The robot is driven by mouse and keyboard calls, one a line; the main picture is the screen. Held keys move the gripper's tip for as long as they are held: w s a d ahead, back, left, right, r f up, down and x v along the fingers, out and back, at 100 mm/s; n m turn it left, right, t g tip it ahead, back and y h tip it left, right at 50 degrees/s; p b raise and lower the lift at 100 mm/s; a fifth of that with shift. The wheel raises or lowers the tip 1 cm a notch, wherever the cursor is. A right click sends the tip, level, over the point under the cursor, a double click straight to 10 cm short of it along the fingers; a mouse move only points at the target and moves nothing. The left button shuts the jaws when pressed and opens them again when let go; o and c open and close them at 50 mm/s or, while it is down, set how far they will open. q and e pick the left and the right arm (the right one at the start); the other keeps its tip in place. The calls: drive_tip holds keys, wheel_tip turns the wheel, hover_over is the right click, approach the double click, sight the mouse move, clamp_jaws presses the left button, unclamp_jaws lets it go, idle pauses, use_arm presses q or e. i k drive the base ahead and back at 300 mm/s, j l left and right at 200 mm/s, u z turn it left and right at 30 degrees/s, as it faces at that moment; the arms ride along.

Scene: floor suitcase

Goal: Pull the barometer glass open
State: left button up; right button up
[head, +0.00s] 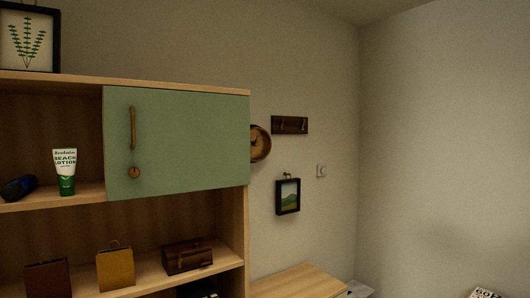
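A round wooden-rimmed dial (261,144), which looks like the barometer, hangs on the back wall just right of the green cabinet door. The cabinet's right edge hides its left side. Its face is brown with dark marks, too small to read. I cannot tell whether its glass is open or shut. Neither of my grippers is in view.
The wooden cabinet with a green door (190,140) fills the left side. A dark hook rack (290,125), a small framed picture (288,197) and a wall switch (322,171) are right of the dial. A low wooden top (298,283) stands below.

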sight(257, 153)
drive_tip(key=i+l+u, duration=0.3)
drive_tip(key=u, duration=0.2)
drive_tip(key=i+l+u, duration=0.2)
drive_tip(key=l+u, duration=0.25)
drive_tip(key=i+l+u, duration=0.15)
drive_tip(key=l+u, duration=0.2)
drive_tip(key=u, duration=0.15)
